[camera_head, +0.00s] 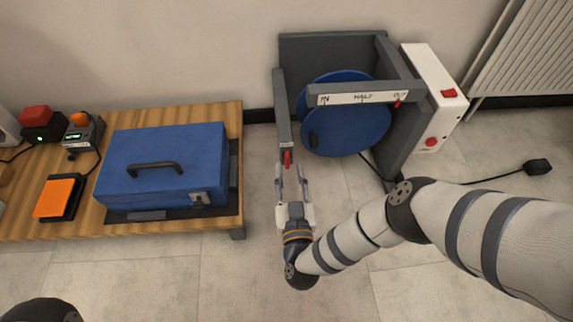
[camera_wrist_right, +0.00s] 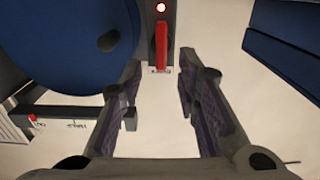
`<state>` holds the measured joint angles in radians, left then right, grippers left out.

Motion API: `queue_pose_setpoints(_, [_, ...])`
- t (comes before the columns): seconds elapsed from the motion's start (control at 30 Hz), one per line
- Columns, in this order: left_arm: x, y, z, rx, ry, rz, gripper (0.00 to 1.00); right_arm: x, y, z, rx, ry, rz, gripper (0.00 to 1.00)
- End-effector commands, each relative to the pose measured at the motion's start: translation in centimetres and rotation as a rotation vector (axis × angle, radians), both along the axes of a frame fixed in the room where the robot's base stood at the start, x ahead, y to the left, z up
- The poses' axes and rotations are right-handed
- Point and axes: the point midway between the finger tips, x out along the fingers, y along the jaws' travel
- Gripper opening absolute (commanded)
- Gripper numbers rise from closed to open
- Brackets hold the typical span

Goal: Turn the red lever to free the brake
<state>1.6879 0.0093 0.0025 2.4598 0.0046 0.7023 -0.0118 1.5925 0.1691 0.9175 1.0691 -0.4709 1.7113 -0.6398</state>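The red lever (camera_head: 287,158) sits on the front end of the grey frame's left bar, below a small white label. In the right wrist view the red lever (camera_wrist_right: 161,45) points straight toward my gripper, with a round red-ringed light or pivot above it. My right gripper (camera_head: 291,172) is open around the lever's end in the head view. In the wrist view its fingers (camera_wrist_right: 158,85) stand apart on either side, with the lever's tip just ahead of and between them, not visibly touched. My left gripper is not in view.
The blue disc (camera_head: 352,135) stands inside the grey frame (camera_head: 333,48), under a white strip marked IN, HALF, OUT (camera_head: 362,97). A white box with red buttons (camera_head: 424,75) is at right. A blue case (camera_head: 166,158) lies on the wooden table (camera_head: 222,117) at left.

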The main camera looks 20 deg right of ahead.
Motion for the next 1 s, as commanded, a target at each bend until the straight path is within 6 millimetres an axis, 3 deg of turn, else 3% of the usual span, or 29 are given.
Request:
queue_pose_setpoints(0.2, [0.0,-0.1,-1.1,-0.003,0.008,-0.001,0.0,3.3,-0.9,-0.2,0.002,0.002,0.0,0.3])
queue_pose_setpoints(0.5, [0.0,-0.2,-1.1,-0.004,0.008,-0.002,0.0,3.8,-1.0,0.0,0.002,0.002,0.002,0.3])
queue_pose_setpoints(0.53, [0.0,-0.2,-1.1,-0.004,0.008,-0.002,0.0,3.8,-1.0,0.0,0.002,0.002,0.002,0.28])
queue_pose_setpoints(0.67, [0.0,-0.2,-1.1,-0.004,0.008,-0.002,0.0,3.8,-1.0,0.0,0.002,0.003,0.002,0.0])
queue_pose_setpoints(1.0, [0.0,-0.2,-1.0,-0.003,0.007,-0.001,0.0,3.8,-1.0,0.0,-0.03,0.011,0.002,0.0])
